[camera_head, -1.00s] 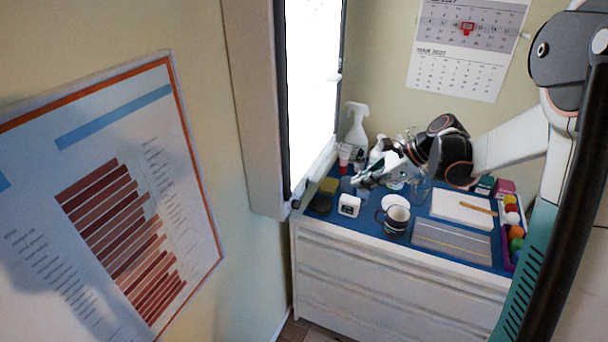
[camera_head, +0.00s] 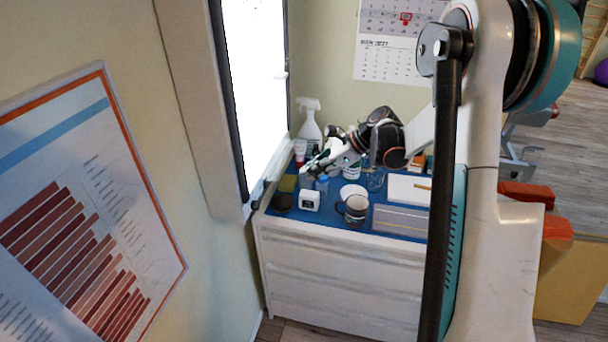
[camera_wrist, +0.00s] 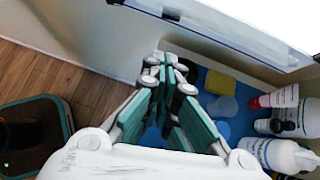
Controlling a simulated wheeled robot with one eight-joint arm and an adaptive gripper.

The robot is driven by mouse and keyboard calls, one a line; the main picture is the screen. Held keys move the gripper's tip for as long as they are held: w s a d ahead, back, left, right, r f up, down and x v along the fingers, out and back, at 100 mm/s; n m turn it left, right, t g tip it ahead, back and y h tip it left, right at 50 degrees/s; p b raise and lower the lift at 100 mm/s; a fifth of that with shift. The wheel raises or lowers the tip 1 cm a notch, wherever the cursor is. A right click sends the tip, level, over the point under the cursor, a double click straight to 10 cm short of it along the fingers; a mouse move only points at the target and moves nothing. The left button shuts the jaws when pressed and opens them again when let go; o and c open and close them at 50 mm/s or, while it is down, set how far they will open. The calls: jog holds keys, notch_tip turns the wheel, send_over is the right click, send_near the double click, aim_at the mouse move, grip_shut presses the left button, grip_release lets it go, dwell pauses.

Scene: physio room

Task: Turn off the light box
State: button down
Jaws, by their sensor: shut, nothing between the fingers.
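The light box (camera_head: 255,90) is a tall, glowing white panel in a pale frame on the wall, lit, in the head view. Its bright face (camera_wrist: 285,25) and lower rail (camera_wrist: 215,38) cross the top right of the wrist view. A small dark fitting sits at the lower corner of the frame in the head view; I cannot tell whether it is the switch. My gripper (camera_head: 306,174) is over the back left of the blue counter, below and right of the panel's lower edge, apart from it. In the wrist view my gripper (camera_wrist: 168,62) is shut and empty.
A spray bottle (camera_head: 309,130), a small white timer (camera_head: 309,200), a mug (camera_head: 353,210) and a yellow sponge (camera_head: 287,183) crowd the counter near my gripper. A red-capped tube (camera_wrist: 275,98) lies close in the wrist view. A chart (camera_head: 80,220) hangs at left.

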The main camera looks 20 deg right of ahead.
aim_at(265, 182)
jog(key=a+r+b+x, duration=0.1)
jog(key=r+b+x, duration=0.1)
jog(key=x, duration=0.9)
jog(key=shift+w+a+b, duration=0.25)
jog(key=shift+w+b, duration=0.15)
jog(key=shift+b, duration=0.3)
